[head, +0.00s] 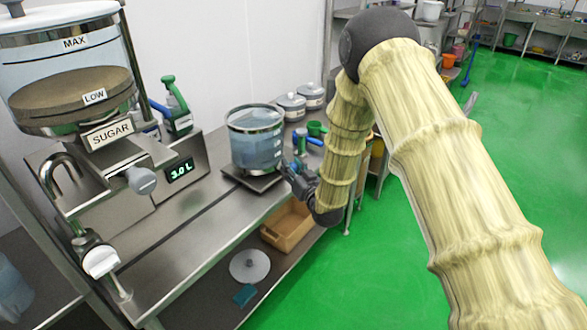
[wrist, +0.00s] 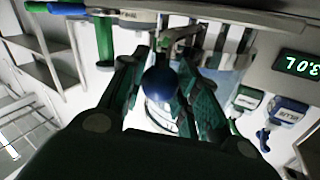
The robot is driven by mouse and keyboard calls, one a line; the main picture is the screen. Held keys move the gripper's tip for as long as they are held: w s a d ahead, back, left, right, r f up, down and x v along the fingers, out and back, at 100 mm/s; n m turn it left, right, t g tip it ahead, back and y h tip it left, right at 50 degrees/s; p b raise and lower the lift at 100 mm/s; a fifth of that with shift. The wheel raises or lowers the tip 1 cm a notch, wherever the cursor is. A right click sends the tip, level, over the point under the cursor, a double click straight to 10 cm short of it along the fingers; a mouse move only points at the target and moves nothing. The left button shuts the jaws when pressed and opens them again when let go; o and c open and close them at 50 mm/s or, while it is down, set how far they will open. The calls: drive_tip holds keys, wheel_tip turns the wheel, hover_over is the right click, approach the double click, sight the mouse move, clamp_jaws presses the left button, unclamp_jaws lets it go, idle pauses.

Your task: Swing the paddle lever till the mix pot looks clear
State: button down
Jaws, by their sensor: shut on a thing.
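The mix pot (head: 256,150) is a clear round vessel holding bluish liquid, standing on a dark square base on the steel bench. Its liquid looks fairly even; I cannot make out any grains at this size. My gripper (head: 291,174) is low at the pot's right side, in front of the bench edge. In the wrist view my gripper (wrist: 163,95) is shut on a dark blue ball knob (wrist: 159,82), apparently the paddle lever's end, with a finger on each side. The rest of the lever is mostly hidden in both views.
Lidded pots (head: 291,106) and a green cup (head: 316,128) stand behind the mix pot. Below are a brown bin (head: 287,226) and a round disc (head: 249,266). Green floor is open at right.

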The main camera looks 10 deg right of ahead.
drive_tip(key=shift+a, duration=0.1)
drive_tip(key=c, duration=1)
unclamp_jaws()
drive_tip(key=shift+c, duration=0.2)
drive_tip(key=shift+s, duration=0.1)
drive_tip(key=v, duration=1.2)
